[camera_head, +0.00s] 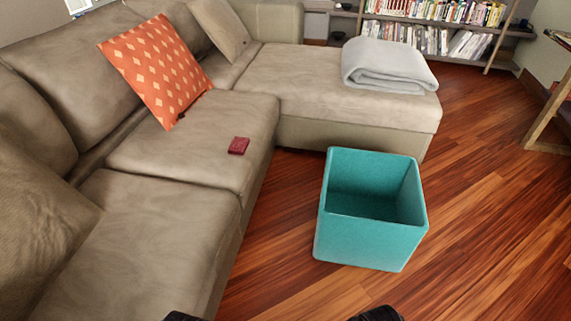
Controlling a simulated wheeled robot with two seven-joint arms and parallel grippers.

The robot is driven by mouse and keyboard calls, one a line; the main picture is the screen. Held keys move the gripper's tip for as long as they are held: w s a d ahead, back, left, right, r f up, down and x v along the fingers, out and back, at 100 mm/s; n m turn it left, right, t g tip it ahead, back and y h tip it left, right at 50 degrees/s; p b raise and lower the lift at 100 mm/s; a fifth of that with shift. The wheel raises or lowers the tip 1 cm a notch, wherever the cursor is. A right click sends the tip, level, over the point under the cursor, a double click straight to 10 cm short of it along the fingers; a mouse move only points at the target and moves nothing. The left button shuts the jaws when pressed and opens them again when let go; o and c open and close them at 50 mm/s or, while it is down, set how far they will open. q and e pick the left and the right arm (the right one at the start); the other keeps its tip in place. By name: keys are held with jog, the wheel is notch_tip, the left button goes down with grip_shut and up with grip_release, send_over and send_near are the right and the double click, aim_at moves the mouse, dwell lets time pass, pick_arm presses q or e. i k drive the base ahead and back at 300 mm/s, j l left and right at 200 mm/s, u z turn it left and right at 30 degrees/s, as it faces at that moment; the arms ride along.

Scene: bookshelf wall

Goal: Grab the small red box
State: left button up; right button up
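The small red box (239,146) lies flat on the beige sofa seat (190,150), near the seat's front edge and in front of the orange cushion. Nothing covers it. At the bottom edge of the head view, two dark parts of my own body just show, one left of the middle and one right of it. I cannot tell from them where my gripper fingers are. No gripper is seen near the box.
An open, empty-looking teal bin (370,240) stands on the wooden floor right of the sofa. An orange patterned cushion (155,70) leans on the backrest. A folded grey blanket (388,66) lies on the chaise. Bookshelves (430,32) stand behind.

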aim_at(238, 145)
jog(key=i+l+u, duration=0.65)
jog(key=i+l, duration=0.2)
